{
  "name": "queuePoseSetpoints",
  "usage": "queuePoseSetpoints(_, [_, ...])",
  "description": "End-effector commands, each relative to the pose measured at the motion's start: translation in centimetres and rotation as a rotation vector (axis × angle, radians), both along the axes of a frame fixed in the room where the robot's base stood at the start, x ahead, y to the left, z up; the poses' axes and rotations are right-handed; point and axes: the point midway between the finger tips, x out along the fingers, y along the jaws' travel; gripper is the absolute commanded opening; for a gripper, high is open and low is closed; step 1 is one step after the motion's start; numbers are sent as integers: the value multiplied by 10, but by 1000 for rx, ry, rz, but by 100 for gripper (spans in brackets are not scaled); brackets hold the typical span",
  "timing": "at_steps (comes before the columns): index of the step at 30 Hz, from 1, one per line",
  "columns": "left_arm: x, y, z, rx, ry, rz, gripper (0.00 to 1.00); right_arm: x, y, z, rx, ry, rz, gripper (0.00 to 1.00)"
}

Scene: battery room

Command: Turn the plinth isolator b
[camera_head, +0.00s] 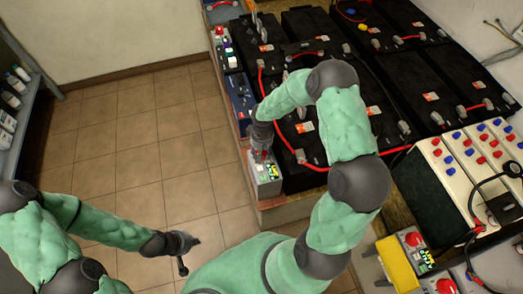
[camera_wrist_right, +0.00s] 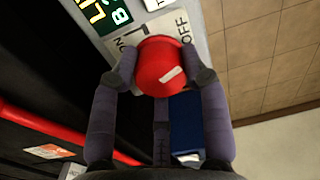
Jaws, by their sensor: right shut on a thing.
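The isolator is a small grey box (camera_head: 264,183) with a green label, at the front left edge of the battery bench. In the right wrist view its face (camera_wrist_right: 197,22) carries OFF lettering and part of a green display-like label (camera_wrist_right: 106,14). Its round red knob (camera_wrist_right: 161,62) has a white mark. My right gripper (camera_wrist_right: 161,78) is shut on this knob, one finger on each side. In the head view my right gripper (camera_head: 261,146) reaches down onto the box and hides most of the knob. My left gripper (camera_head: 184,254) is open and empty above the tiled floor.
Large black batteries (camera_head: 315,100) with red cables fill the bench. A blue box (camera_head: 240,97) stands just behind the isolator. Another box with a red knob (camera_head: 413,239) and a yellow block (camera_head: 397,262) are at front right. A shelf with bottles (camera_head: 14,100) is at left. The floor (camera_head: 130,130) is clear.

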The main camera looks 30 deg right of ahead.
Motion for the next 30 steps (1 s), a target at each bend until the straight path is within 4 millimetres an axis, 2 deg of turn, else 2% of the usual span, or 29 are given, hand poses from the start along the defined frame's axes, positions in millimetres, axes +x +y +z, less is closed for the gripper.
queuePoseSetpoints(1, [0,0,4,0,0,0,0,9,-2,6,-2,-22,42,13])
queuePoseSetpoints(30, [0,0,43,0,0,0,0,9,3,7,-8,-22,947,13])
